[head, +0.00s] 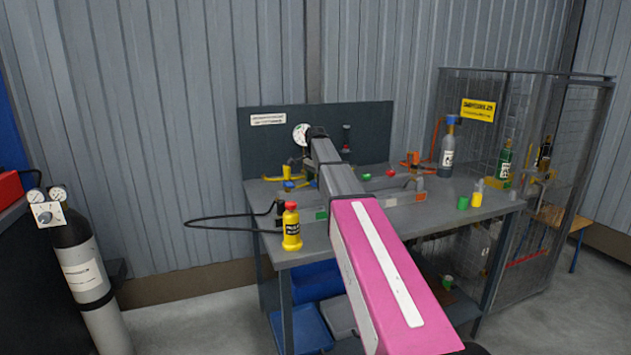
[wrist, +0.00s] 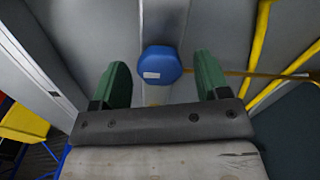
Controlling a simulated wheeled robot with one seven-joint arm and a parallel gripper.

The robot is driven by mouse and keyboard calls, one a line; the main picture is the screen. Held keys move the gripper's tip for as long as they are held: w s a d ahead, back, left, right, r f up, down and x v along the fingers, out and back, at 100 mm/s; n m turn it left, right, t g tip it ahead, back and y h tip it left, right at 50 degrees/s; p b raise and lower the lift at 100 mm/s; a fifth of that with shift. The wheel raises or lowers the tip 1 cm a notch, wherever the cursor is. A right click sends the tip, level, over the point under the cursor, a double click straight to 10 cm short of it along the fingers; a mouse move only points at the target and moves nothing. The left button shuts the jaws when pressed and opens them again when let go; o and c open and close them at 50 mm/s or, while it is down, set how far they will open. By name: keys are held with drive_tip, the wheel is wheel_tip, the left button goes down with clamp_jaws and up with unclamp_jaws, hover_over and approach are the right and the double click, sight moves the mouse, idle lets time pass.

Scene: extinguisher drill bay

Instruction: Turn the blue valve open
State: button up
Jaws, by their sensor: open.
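The blue valve (wrist: 161,64) shows in the wrist view as a rounded blue knob with a small white label. It lies just beyond and between the two green fingertips of my gripper (wrist: 161,76). The gripper is open, with space visible between each finger and the knob. In the head view a small blue piece (head: 289,185) near yellow pipework on the bench may be the same valve. My arm hides part of the bench there, and my gripper's fingers cannot be made out in that view.
Yellow pipes (wrist: 257,40) run right of the knob. On the bench (head: 440,212) stand a yellow bottle with a red cap (head: 291,230), a gauge (head: 301,134), and a grey cylinder (head: 447,157). A wire cage (head: 540,110) stands at right, and a gas cylinder (head: 85,270) at left.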

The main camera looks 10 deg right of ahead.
drive_tip(key=c, duration=0.9)
drive_tip(key=shift+c, duration=0.2)
drive_tip(key=shift+n, duration=0.3)
drive_tip(key=n, duration=0.3)
drive_tip(key=shift+n, duration=0.4)
drive_tip(key=n, duration=0.9)
drive_tip(key=shift+n, duration=2.3)
